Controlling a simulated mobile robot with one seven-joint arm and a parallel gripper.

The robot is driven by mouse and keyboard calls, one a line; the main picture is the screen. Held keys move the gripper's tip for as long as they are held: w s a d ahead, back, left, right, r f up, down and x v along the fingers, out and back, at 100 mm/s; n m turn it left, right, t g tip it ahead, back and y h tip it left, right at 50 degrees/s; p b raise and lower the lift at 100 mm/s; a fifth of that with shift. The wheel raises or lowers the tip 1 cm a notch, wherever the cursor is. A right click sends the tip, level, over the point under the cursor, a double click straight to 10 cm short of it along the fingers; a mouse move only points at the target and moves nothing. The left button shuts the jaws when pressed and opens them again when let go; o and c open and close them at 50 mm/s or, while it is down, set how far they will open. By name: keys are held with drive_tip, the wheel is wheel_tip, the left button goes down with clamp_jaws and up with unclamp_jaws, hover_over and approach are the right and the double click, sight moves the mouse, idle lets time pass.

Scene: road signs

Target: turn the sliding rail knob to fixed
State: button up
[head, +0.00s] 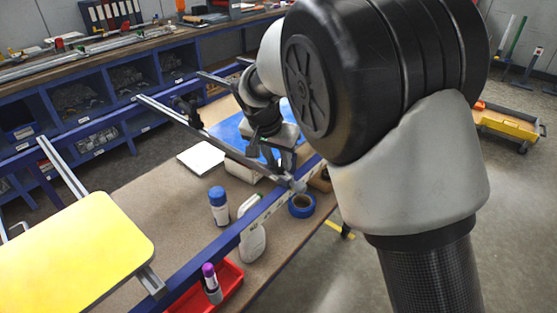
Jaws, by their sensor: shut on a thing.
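The sliding rail (236,153) is a long grey bar that runs from the upper left to a blue crossbeam (209,255) in the head view. At its near right end, where it meets the beam, is a small grey fitting, the knob (296,186). My gripper (287,167) points down at this end, and its fingers are closed at the knob. The fingers and arm partly hide the knob, so its turned position and any markings cannot be read.
A yellow panel (75,255) lies at left on rails. On the brown table are a blue-capped bottle (219,206), a white bottle (252,235), blue tape (301,205) and a red tray (226,282). A blue shelved bench (100,85) stands behind.

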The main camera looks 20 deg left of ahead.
drive_tip(key=o, duration=1)
drive_tip(key=p+v, duration=0.1)
drive_tip(key=v, duration=1.6)
drive_tip(key=shift+r+p, duration=0.2)
drive_tip(key=shift+p, duration=0.1)
drive_tip(key=shift+o, duration=0.2)
